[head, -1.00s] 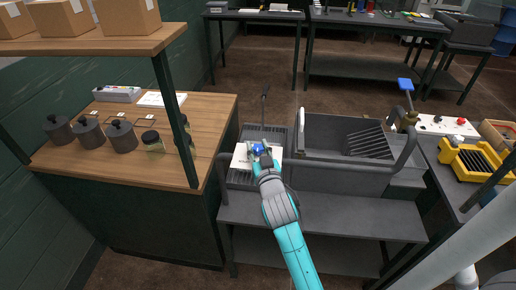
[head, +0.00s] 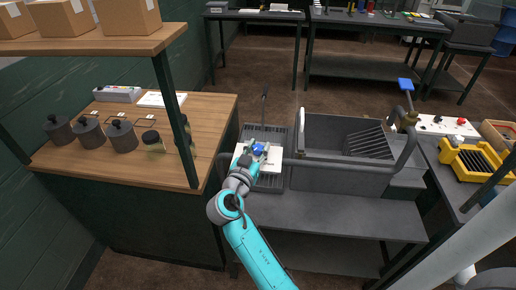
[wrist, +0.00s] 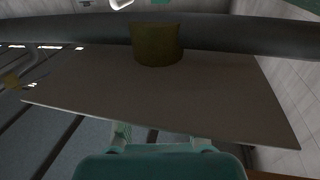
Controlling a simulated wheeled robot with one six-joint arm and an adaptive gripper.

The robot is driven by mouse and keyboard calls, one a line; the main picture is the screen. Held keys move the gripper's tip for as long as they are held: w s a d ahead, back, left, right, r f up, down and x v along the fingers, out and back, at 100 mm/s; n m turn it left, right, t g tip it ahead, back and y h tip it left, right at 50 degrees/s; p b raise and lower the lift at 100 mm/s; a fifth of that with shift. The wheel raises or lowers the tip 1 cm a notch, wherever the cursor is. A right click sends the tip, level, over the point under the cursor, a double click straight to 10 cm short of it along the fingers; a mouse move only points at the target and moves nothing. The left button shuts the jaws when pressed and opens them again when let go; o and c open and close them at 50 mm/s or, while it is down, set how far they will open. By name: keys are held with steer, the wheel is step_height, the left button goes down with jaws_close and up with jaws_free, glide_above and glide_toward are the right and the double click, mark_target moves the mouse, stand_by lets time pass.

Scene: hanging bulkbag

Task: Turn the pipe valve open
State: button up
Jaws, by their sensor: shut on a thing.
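A dark pipe (head: 320,161) runs along the front of the sink and shows across the top of the wrist view (wrist: 230,33). A brass valve body (wrist: 157,44) sits at it in the wrist view. In the head view a small blue piece (head: 258,149) shows at my gripper (head: 257,152), over a white plate (head: 243,150). The plate fills the middle of the wrist view (wrist: 160,92) and hides my fingertips. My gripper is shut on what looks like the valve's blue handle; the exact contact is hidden. Another blue handle (head: 405,84) stands on a brass fitting at right.
The sink basin (head: 320,130) is right of my gripper, with a slatted drainboard (head: 270,133) beneath it. A wooden counter (head: 190,115) with several dark jars stands at left. A yellow rack (head: 470,158) is on the right bench. The lower shelf is bare.

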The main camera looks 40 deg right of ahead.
steer(key=shift+f+m+g+h, duration=0.1)
steer(key=shift+m+g+h, duration=0.5)
steer(key=shift+m+g, duration=1)
steer(key=shift+g, duration=0.6)
steer(key=o, duration=1.2)
steer(key=shift+c, duration=0.2)
steer(key=s+a, duration=0.2)
steer(key=a, duration=0.9)
steer(key=shift+a, duration=0.4)
